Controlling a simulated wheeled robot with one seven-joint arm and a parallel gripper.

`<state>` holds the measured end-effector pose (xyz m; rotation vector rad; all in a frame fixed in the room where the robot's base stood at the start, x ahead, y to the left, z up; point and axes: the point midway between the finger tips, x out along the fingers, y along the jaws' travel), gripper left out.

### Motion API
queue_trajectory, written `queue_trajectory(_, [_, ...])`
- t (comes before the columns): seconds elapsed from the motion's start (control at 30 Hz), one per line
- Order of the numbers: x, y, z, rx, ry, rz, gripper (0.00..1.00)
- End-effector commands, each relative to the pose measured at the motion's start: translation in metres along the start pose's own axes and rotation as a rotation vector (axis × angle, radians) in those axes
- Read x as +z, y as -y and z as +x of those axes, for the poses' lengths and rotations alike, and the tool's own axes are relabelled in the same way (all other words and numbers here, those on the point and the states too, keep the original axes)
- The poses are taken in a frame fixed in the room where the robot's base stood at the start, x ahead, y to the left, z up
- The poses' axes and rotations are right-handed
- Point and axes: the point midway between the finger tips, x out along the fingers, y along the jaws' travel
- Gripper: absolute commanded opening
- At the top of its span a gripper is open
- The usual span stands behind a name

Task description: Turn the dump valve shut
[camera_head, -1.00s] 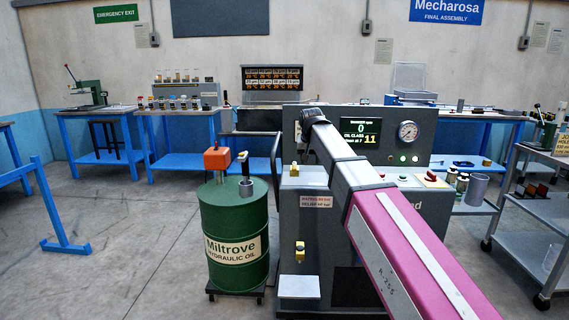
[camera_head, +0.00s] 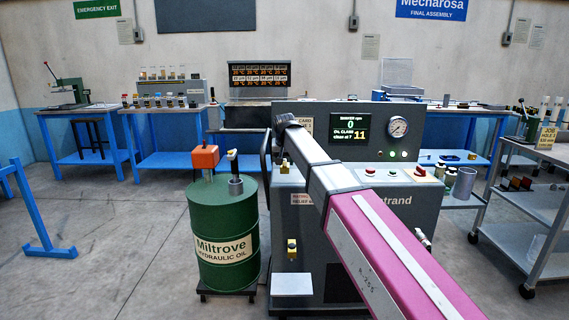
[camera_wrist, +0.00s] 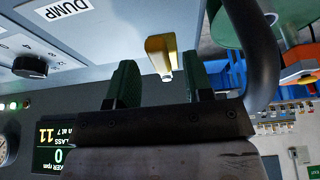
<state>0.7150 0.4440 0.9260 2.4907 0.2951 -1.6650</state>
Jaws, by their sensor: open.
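A yellow valve handle (camera_wrist: 162,55) shows in the wrist view, on the grey machine near the label DUMP (camera_wrist: 63,8). My gripper (camera_wrist: 157,80) is open, its two green fingers apart. The handle appears between and just beyond the fingertips; I see no clear contact. In the head view, a small yellow handle (camera_head: 285,167) sits at the left of the machine's front, below the end of my arm. My fingers cannot be made out there.
The grey machine (camera_head: 405,215) has a screen, a gauge (camera_head: 397,126) and push buttons. A black knob (camera_wrist: 30,67) is beside the DUMP label. A green oil drum (camera_head: 222,225) with an orange-topped pump stands close at left. A grey trolley (camera_head: 540,205) stands right.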

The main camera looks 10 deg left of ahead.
Motion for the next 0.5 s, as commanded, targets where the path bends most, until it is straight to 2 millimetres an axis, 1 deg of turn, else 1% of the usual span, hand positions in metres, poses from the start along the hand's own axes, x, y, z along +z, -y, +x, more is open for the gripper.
queue_trajectory(0.13, [-0.0003,-0.0001,0.0091,0.0,0.0,0.0,0.47])
queue_trajectory(0.43, [-0.0001,-0.0002,0.0111,0.0,-0.001,0.0,0.47])
queue_trajectory(0.47, [-0.0001,-0.0002,0.0111,0.0,-0.001,0.0,0.44])
queue_trajectory(0.5, [-0.0001,-0.0002,0.011,0.0,-0.001,0.0,0.31])
